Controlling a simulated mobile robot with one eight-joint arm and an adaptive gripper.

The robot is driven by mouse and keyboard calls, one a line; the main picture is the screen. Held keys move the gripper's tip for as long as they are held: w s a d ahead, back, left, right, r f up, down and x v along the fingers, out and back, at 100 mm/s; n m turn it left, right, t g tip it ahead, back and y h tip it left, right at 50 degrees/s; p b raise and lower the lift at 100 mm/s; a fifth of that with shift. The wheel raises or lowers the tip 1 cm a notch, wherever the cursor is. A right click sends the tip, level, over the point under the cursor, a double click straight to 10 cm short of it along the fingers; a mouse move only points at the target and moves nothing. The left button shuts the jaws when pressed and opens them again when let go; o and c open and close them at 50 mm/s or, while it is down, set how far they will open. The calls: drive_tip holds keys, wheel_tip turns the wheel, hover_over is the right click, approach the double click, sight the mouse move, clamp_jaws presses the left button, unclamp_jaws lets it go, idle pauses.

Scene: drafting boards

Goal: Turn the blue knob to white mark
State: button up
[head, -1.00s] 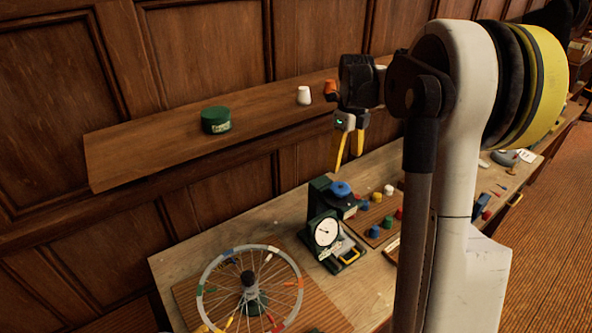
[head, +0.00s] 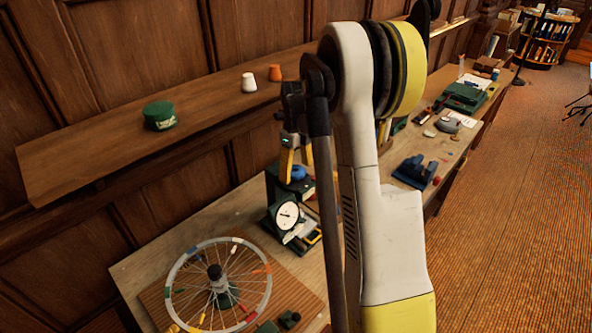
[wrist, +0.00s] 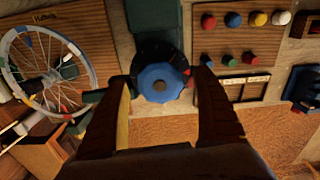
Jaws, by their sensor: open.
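In the head view the knob (head: 299,174) tops a dark green device with a white round gauge (head: 287,215). My gripper (wrist: 159,81) is open, one finger on each side of the knob. Whether the fingers touch it I cannot tell. In the head view my gripper (head: 294,160) is just above the knob, partly hidden by my arm. A small red mark shows beside the right fingertip. I cannot make out the white mark.
A spoked wheel (head: 214,285) stands left of the device. A board with several coloured pegs (wrist: 240,42) lies to its right in the wrist view. A wall shelf (head: 100,148) holds a green tin (head: 160,116), a white cup (head: 249,82) and an orange cup (head: 275,73).

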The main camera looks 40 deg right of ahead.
drive_tip(key=c, duration=1.2)
drive_tip(key=shift+o, duration=0.2)
